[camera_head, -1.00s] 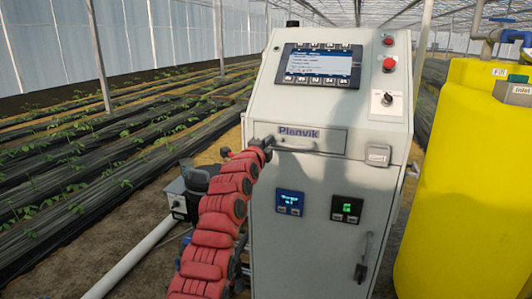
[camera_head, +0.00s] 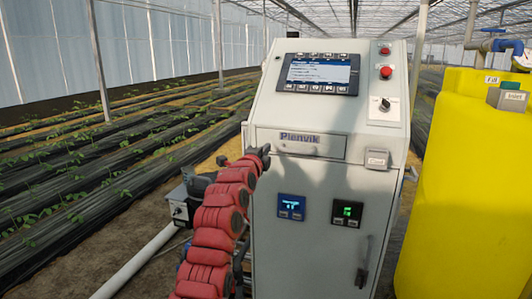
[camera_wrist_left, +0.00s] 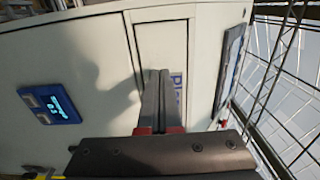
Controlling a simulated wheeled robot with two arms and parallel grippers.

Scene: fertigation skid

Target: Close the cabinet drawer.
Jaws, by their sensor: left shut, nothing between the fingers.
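The grey cabinet (camera_head: 325,220) stands in the middle of the head view. My right gripper is not in view.
A screen (camera_head: 318,74), red buttons and a knob sit on the cabinet's sloped top. Two small displays and a door handle (camera_head: 363,262) are on the door below. A yellow tank (camera_head: 465,190) stands close on the right. Crop rows (camera_head: 90,170) lie to the left.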

